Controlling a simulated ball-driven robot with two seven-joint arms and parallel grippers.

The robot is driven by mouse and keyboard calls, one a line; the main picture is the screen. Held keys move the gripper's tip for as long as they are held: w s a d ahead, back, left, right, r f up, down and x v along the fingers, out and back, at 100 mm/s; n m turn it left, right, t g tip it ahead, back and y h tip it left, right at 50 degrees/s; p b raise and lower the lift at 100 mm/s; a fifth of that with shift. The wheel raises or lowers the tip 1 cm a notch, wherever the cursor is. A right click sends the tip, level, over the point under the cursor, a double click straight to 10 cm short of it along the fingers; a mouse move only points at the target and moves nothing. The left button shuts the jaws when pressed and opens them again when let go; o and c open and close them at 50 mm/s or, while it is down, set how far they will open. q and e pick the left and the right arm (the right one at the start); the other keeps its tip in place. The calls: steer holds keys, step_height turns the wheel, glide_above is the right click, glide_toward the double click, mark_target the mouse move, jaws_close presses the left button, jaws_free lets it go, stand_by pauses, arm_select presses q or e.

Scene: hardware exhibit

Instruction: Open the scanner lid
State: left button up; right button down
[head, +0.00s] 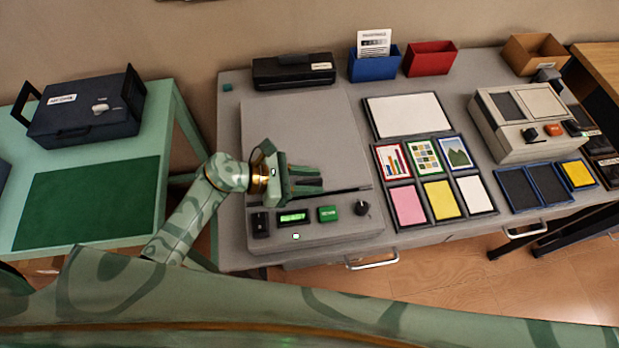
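The scanner (262,218) is a wide grey flatbed unit on the grey table, with buttons, a small green display and a knob along its front. Its flat grey lid (300,125) lies down on the body, shut as far as I can see. A thin dark bar (345,190) runs along the lid's front edge. My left gripper (321,181) is over the front part of the lid, its dark fingers pointing right, apart and with nothing seen between them. It hides part of the bar's left end; contact cannot be told. My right gripper is not in view.
A black device (293,71) stands behind the scanner. To its right lie a tray of cards (408,183) and a beige machine (505,133). A dark case (85,110) sits on the green table at left. A drawer handle (372,262) sticks out in front.

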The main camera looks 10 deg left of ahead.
arm_select(q)
jaws_close()
